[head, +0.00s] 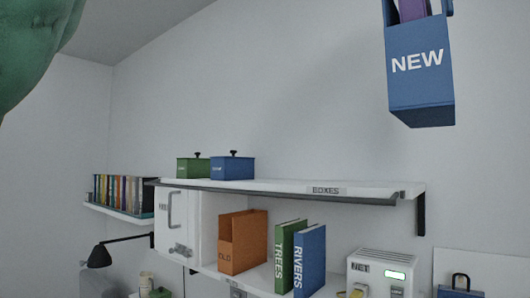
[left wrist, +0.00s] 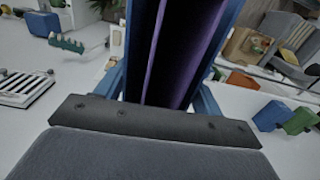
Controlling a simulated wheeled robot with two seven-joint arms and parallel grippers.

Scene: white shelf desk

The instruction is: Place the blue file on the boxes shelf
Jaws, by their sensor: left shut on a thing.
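The blue file (head: 420,70), marked NEW, is in the air at the top right of the head view, above the boxes shelf (head: 290,188) and apart from it. Purple contents stick out of its open top, which the frame edge cuts. My left gripper (left wrist: 155,112) is shut on the blue file (left wrist: 228,30), which fills the upper middle of the left wrist view. The fingertips are hard to make out there. The shelf carries a BOXES label, with a green box (head: 193,168) and a blue box (head: 232,168) at its left end. My right gripper is not in view.
Below the shelf stand an orange file (head: 243,242), a green TREES book (head: 290,255) and a blue RIVERS book (head: 310,260). A row of books (head: 122,194) is at the left. The shelf top right of the boxes is clear. A green shape (head: 30,45) covers the upper left corner.

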